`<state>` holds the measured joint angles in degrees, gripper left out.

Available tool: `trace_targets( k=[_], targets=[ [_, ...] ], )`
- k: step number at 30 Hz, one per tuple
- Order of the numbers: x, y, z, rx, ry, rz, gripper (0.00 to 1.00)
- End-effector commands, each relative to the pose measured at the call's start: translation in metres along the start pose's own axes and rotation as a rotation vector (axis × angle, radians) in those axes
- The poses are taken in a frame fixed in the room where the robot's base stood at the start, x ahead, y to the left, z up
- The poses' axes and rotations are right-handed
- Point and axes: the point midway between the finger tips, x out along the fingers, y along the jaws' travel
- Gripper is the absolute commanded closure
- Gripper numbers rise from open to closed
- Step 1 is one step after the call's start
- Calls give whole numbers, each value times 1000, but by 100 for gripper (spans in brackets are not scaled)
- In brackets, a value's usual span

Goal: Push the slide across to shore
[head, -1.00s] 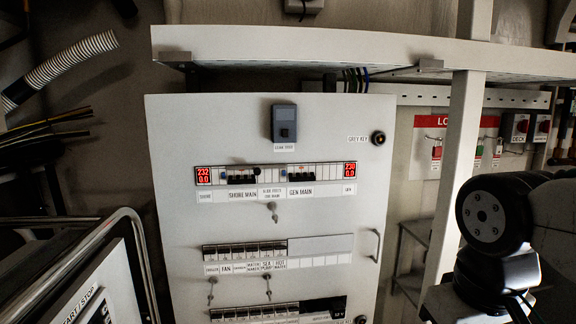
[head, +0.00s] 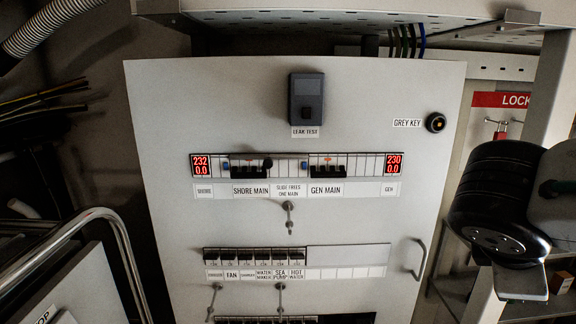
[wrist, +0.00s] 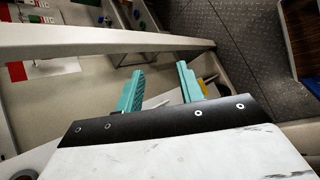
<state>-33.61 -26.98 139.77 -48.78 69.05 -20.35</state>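The white panel (head: 150,230) carries a breaker row in the head view, with SHORE MAIN (head: 247,173) on the left and GEN MAIN (head: 327,172) on the right. A small black knob (head: 268,163), apparently the slide's, sits at the right end of SHORE MAIN. The label (head: 288,190) between the mains reads that the slide frees one main. My gripper (wrist: 160,84) shows in the wrist view with two teal fingers apart and nothing between them. It is away from the panel front and out of the head view.
Red displays (head: 201,166) flank the breakers. A leak test box (head: 306,98) and grey key switch (head: 435,122) are above. Small toggles (head: 289,208) and a handle (head: 418,258) stick out below. A metal rail (head: 95,220) is at left, a white post (head: 548,90) at right.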

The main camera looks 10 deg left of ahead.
Motion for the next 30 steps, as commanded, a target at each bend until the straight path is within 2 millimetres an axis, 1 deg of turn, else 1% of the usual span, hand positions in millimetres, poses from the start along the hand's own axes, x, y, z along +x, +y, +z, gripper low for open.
trace_targets(
  k=[1,2,3,5,6,7,8,9,11,12,15,16,18,21,23,30],
  targets=[
    [-13,15,-25,-147,8,108,62],
    [-22,24,-40,-232,10,178,62],
    [-35,35,-60,-344,10,273,62],
    [-61,48,-93,-504,10,422,62],
    [-80,54,-116,-604,9,524,62],
    [-96,56,-133,-676,7,600,62],
    [-112,57,-150,-741,4,675,62],
    [-134,56,-170,-820,1,771,62],
    [-165,51,-198,-922,-8,905,62],
    [-185,46,-213,-977,-14,986,62],
    [-225,31,-242,-1076,-28,1149,62],
    [-234,27,-248,-1097,-33,1186,62],
    [-250,21,-257,-1128,-40,1249,62],
    [-259,19,-266,-1149,-48,1290,62],
    [-258,23,-270,-1152,-50,1295,62],
    [-243,53,-290,-1151,-52,1291,62]
  ],
)
